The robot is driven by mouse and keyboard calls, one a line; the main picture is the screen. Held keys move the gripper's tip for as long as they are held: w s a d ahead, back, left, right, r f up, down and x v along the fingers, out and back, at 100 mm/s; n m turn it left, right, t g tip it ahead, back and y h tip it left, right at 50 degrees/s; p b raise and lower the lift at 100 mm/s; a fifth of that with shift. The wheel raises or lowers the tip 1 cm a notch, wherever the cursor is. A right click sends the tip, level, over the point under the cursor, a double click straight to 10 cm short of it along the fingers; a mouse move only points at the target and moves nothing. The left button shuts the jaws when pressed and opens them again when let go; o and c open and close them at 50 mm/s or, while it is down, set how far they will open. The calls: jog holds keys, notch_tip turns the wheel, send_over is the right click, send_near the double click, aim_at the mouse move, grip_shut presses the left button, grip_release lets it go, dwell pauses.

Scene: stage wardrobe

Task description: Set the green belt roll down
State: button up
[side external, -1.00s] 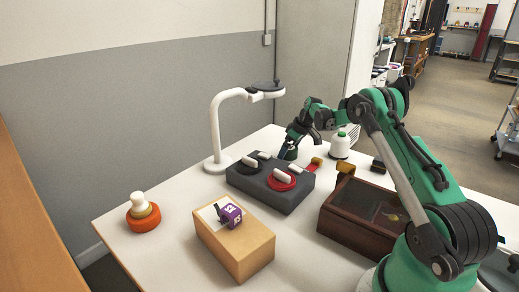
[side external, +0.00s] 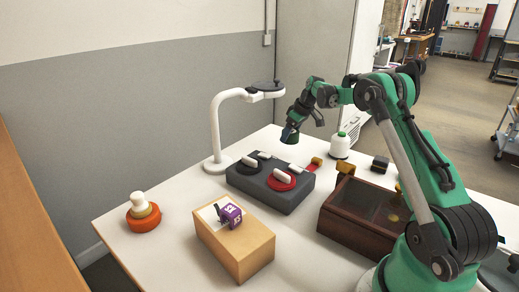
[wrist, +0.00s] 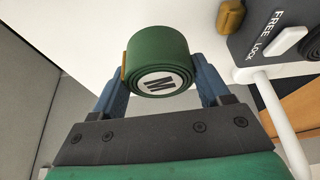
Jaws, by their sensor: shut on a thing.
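In the side external view my gripper (side external: 293,126) is raised above the far part of the white table, behind the dark grey box. The roll (side external: 289,137) shows there as a small dark green shape at the fingertips, clear of the tabletop.
The dark grey box (side external: 285,200) with red and black dials is nearby. A white curved stand (side external: 214,125) rises left of my gripper.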

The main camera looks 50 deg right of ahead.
aim_at(294, 131)
jog(key=shift+m, duration=0.5)
jog(key=v, duration=0.2)
jog(key=w+v, duration=0.1)
jog(key=v, duration=0.2)
jog(key=shift+d+r, duration=0.15)
jog(key=s+r+m+g+h, duration=0.2)
jog(key=s+r+m+g, duration=0.2)
jog(key=s+m, duration=1)
jog(key=s+r+m+g+h, duration=0.1)
jog(key=s+r+m+g, duration=0.35)
jog(key=s+m, duration=0.9)
jog(key=shift+m, duration=0.35)
notch_tip(294, 131, down, 19)
jog(key=shift+w+r, duration=0.1)
jog(key=shift+w, duration=0.05)
jog(key=o, duration=1.5)
jog(key=shift+c, duration=0.2)
